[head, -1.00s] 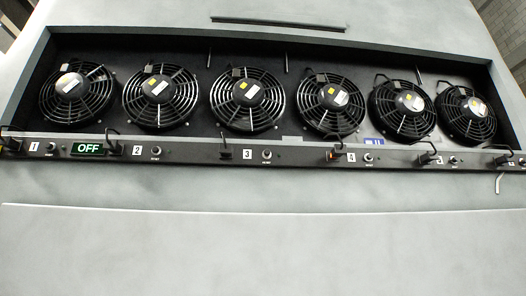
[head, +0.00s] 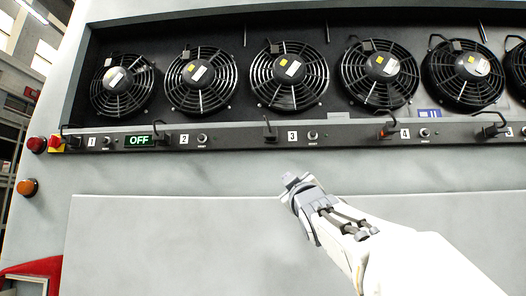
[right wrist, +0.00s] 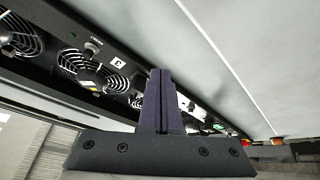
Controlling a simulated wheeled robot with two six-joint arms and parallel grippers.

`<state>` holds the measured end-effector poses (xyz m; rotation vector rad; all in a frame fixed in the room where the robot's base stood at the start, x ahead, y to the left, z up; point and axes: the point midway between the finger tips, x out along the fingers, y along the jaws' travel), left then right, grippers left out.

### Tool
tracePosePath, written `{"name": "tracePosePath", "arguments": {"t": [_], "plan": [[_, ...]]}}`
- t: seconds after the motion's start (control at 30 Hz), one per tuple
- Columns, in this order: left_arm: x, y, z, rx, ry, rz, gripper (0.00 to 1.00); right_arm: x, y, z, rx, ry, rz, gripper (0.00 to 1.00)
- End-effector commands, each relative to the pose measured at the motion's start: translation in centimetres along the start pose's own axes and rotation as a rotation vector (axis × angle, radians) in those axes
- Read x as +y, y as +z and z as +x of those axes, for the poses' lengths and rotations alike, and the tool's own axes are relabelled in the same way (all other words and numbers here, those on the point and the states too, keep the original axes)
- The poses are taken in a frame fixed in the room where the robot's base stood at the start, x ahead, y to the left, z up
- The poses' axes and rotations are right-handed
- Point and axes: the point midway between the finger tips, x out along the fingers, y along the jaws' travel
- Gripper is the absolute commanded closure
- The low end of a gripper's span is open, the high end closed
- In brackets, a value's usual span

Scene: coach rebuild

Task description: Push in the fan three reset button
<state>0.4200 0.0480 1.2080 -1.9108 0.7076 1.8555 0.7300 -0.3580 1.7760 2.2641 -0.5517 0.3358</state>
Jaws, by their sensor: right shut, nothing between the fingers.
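The fan three reset button (head: 312,135) is a small round knob on the dark strip below the fans, just right of the white label 3 (head: 292,135). In the right wrist view the button (right wrist: 93,46) sits at upper left, beside the label 3 (right wrist: 117,63). Fan three (head: 287,75) is above it, round and black with a caged grille. My right gripper (head: 296,182) is shut and empty, below the strip and slightly left of the button in the head view, apart from it. Its closed fingers (right wrist: 160,75) point up in the wrist view. My left gripper is out of view.
A lit OFF sign (head: 139,140) and other buttons, such as the fan two button (head: 202,138), line the strip. The pale panel below is clear.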

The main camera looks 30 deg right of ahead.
Motion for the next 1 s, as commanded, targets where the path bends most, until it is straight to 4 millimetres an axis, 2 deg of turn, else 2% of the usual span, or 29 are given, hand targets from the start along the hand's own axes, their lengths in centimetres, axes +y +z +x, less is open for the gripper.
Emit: {"name": "tracePosePath", "arguments": {"t": [0.03,0.1,0.2,0.3,0.47,0.8,1.0], "plan": [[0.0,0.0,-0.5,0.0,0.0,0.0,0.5,3.4,-1.0,0.3,0.035,0.065,-0.056,1.0],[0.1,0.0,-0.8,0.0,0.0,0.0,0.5,7.1,-2.4,0.3,0.084,0.139,-0.129,1.0],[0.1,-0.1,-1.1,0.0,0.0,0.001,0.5,11.1,-4.1,0.0,0.141,0.222,-0.224,1.0],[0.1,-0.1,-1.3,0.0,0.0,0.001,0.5,13.6,-5.5,-0.5,0.18,0.276,-0.292,1.0],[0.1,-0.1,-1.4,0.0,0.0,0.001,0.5,15.1,-6.3,-0.9,0.205,0.309,-0.338,1.0],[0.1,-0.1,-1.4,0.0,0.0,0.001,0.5,15.1,-6.3,-0.9,0.206,0.309,-0.338,1.0],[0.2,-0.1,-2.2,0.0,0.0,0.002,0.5,15.0,-5.8,0.5,0.205,0.306,-0.336,1.0]]}}
